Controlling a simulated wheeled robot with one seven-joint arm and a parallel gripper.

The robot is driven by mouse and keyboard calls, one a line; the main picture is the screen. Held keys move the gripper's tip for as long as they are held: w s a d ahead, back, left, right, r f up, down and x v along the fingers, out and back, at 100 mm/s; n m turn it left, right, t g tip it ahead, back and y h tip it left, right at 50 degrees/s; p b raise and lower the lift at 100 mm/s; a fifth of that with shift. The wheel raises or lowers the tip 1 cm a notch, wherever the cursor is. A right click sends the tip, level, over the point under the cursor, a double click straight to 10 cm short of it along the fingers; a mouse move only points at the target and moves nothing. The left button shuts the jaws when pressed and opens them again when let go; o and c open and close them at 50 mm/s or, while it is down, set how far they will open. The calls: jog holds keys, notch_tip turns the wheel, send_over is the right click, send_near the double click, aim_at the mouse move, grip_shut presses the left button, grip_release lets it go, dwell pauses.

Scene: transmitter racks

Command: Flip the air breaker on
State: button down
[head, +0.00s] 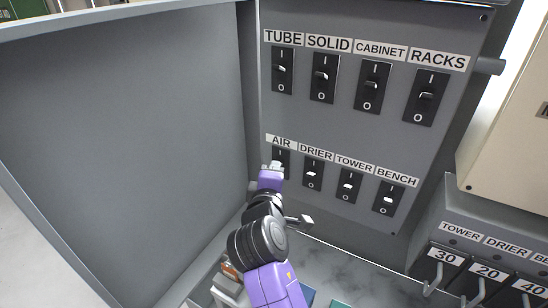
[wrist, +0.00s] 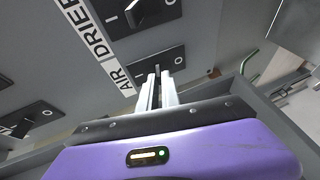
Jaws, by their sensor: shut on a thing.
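The air breaker (head: 281,155) is a black switch under the AIR label, at the left end of the lower row on the grey panel. In the wrist view its plate (wrist: 178,59) shows an I and an O mark just beyond my fingertips. My gripper (head: 276,165) reaches up to it from below and covers its lower part in the head view. In the wrist view my two pale fingers (wrist: 157,84) are close together at the plate, shut on the breaker's lever.
The drier (head: 312,174), tower (head: 348,186) and bench (head: 387,198) breakers sit to the right. The upper row holds the tube breaker (head: 282,70) and others. An open grey cabinet door (head: 120,140) stands left of my arm. Hooks with number tags hang lower right.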

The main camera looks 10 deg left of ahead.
jog(key=shift+w+d+r+m+g+p, duration=0.1)
jog(key=shift+w+r+m+g+p, duration=0.15)
jog(key=shift+g+p, duration=0.4)
jog(key=shift+r+m+g+p, duration=0.15)
jog(key=shift+r+g+p, duration=0.2)
jog(key=shift+g+p, duration=0.25)
jog(key=shift+g, duration=0.25)
jog(key=c, duration=1.6)
grip_release()
jog(key=shift+o, duration=0.2)
jog(key=b+v, duration=0.1)
jog(key=v, duration=0.6)
jog(key=shift+s+r+b, duration=0.15)
jog(key=shift+s+b, duration=0.2)
jog(key=shift+d, duration=0.15)
